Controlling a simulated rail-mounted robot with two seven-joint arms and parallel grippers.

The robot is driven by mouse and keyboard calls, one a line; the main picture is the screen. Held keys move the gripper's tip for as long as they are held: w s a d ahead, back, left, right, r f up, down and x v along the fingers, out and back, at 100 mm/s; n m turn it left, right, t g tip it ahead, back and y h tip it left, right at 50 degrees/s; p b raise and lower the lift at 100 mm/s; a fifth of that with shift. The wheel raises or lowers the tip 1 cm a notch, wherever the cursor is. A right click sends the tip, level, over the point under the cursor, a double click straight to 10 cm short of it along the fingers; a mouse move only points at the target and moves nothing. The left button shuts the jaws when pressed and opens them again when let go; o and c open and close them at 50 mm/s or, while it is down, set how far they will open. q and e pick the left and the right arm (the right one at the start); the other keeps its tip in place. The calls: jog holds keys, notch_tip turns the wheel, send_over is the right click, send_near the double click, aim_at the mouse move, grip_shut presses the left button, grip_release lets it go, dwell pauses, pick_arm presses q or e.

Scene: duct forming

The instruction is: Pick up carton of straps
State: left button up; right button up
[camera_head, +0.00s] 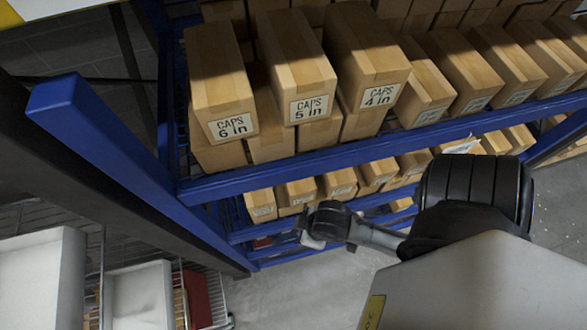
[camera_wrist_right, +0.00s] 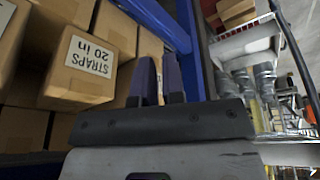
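The carton of straps (camera_wrist_right: 82,62) is a brown box with a white label reading STRAPS 20 in. It sits in the left of the right wrist view, among other brown cartons. My right gripper (camera_wrist_right: 160,72) points up in that view, to the right of the labelled carton and apart from it. Its two dark fingers stand close together with a narrow gap and nothing seen between them. In the head view, my right arm reaches in from the right, and its gripper (camera_head: 318,228) is by the rack's lower shelf. My left gripper is not in view.
A blue rack (camera_head: 330,160) holds cartons labelled CAPS, including a 6 in box (camera_head: 222,90), a 5 in box (camera_head: 300,75) and a 4 in box (camera_head: 370,60). White bins (camera_head: 45,275) stand at lower left. Bare floor (camera_head: 290,290) shows below the rack.

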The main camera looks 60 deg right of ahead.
jog(key=o, duration=1.7)
jog(key=shift+a, duration=0.15)
jog(key=shift+c, duration=0.2)
